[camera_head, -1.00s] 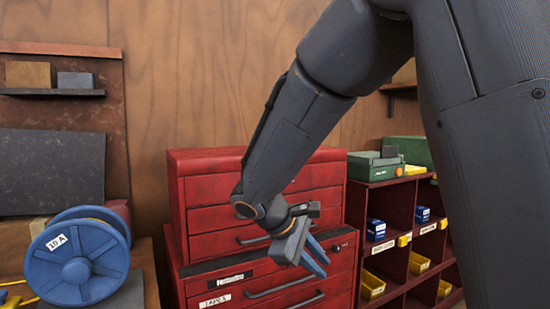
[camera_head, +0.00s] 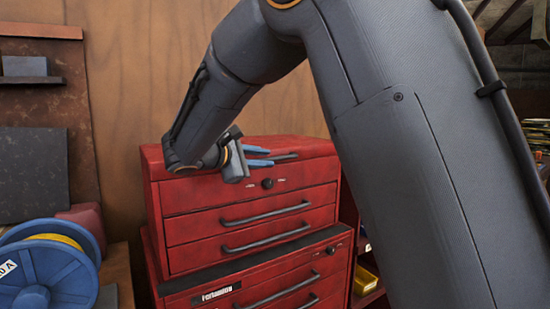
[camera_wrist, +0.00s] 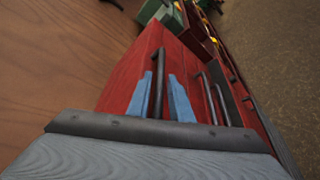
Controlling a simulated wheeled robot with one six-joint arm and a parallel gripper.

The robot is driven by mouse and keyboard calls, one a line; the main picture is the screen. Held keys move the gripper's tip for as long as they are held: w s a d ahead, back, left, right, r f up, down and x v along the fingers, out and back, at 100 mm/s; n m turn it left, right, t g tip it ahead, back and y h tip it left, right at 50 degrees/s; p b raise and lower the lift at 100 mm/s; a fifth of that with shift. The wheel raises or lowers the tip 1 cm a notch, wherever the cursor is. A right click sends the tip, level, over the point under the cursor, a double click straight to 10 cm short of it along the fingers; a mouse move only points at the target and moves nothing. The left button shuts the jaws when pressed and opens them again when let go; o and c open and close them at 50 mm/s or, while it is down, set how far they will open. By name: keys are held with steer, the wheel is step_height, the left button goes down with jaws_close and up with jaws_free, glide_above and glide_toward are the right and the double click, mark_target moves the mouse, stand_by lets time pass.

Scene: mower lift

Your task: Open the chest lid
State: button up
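The red chest (camera_head: 240,198) stands on a red drawer cabinet (camera_head: 335,268). Its lid (camera_head: 310,146) is down and looks closed. A dark handle bar (camera_head: 286,157) shows at the lid's front edge. My gripper (camera_head: 260,157) is at the lid's level, left of the chest's middle, its blue fingers pointing right. In the wrist view my gripper (camera_wrist: 160,97) has its fingers apart, with the dark handle bar (camera_wrist: 158,75) between them. A gap seems to show beside the bar; I cannot tell whether either finger touches it. My wrist hides the lid's left part.
A round lock (camera_head: 267,183) and drawer handles (camera_head: 266,213) sit on the chest front below the gripper. A blue cable reel (camera_head: 45,270) stands at the lower left. A wooden wall (camera_head: 150,75) is close behind. My arm covers much of the right side.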

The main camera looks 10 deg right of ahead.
mark_target(270, 159)
steer(key=shift+p+x, duration=0.55)
steer(key=shift+x, duration=1.85)
steer(key=shift+d, duration=0.1)
jaws_close()
